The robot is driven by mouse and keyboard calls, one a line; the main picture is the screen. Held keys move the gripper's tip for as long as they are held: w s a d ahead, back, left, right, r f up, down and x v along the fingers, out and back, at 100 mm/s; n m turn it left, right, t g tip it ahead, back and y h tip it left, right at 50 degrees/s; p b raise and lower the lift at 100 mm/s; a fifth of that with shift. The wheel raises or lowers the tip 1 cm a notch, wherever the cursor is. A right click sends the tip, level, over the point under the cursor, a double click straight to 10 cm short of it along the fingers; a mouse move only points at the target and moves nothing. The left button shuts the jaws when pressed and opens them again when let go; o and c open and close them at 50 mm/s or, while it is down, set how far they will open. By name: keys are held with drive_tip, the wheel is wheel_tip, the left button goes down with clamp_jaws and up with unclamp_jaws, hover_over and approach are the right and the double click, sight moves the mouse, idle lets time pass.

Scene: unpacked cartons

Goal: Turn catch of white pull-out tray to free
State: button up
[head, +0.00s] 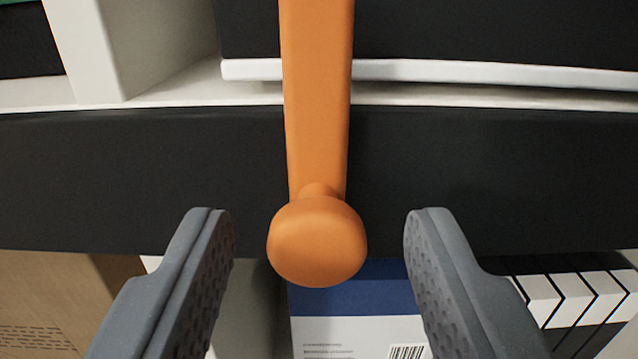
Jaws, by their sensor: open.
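The catch is an orange bar (319,110) that hangs straight down in the middle of the head view. It ends in a round orange knob (317,243). The bar crosses in front of a dark horizontal rail (150,180). A white edge (480,71) below a dark front runs behind the bar at the top; it may be the white tray. My gripper (319,235) is open, one grey ribbed finger on each side of the knob, with a gap on both sides. The bar's upper end is out of view.
Below the rail are a brown carton (45,300) at left, a blue and white box (345,320) with a barcode in the middle, and white and black items (575,300) at right. A pale upright panel (95,50) stands at upper left.

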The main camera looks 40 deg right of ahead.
drive_tip(key=shift+w+d, duration=0.2)
drive_tip(key=shift+w, duration=0.05)
drive_tip(key=c, duration=1)
drive_tip(key=shift+o, duration=0.2)
drive_tip(key=shift+d, duration=0.5)
drive_tip(key=shift+a, duration=0.4)
drive_tip(key=shift+s, duration=0.1)
